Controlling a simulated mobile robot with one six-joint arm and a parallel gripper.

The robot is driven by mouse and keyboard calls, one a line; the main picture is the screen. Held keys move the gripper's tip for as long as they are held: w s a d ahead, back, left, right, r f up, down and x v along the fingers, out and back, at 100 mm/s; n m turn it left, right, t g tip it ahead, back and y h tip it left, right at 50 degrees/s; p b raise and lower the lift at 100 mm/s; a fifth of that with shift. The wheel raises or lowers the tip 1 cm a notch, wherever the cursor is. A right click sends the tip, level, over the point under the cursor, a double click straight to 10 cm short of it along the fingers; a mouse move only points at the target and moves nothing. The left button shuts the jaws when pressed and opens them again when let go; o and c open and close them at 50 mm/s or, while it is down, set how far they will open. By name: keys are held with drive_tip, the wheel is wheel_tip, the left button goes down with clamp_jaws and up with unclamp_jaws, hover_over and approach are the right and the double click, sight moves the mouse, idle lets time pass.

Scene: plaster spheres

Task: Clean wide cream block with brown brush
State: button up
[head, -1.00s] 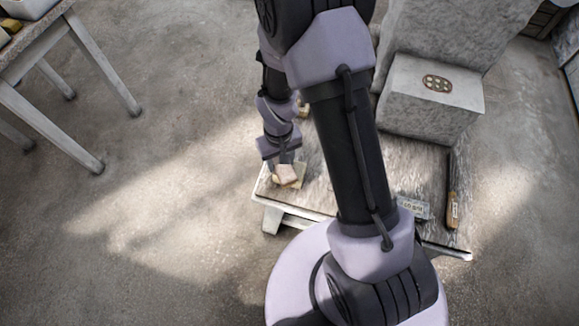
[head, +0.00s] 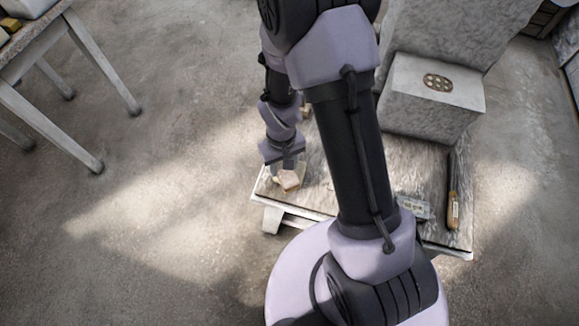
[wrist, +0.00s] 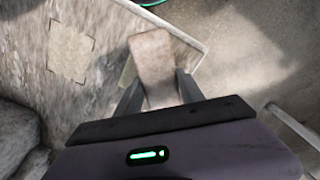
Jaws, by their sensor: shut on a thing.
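My gripper (wrist: 158,92) is shut on a pale tan, block-shaped thing (wrist: 154,56), which looks like the brush; no bristles show. In the head view this held thing (head: 290,180) is at the left front corner of the low table, below my gripper (head: 288,168). A paler, cream piece (head: 279,184) shows partly beneath and left of it, and looks like the wide cream block. In the wrist view only a thin edge of that piece (wrist: 128,73) shows beside the held thing. I cannot tell whether the two touch.
The low table (head: 325,203) has a marked square (wrist: 71,52) on its top. A grey labelled box (head: 414,208) and a brown-handled tool (head: 453,207) lie at its right. A large stone block (head: 432,95) stands behind. Another table (head: 40,50) is far left.

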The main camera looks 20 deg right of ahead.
drive_tip(key=shift+s, duration=0.4)
drive_tip(key=shift+w+r+p, duration=0.4)
drive_tip(key=shift+w, duration=0.2)
drive_tip(key=shift+w+r+p, duration=0.35)
drive_tip(key=shift+w, duration=0.2)
drive_tip(key=shift+f, duration=0.2)
drive_tip(key=shift+f+b, duration=0.45)
drive_tip(key=shift+f, duration=0.15)
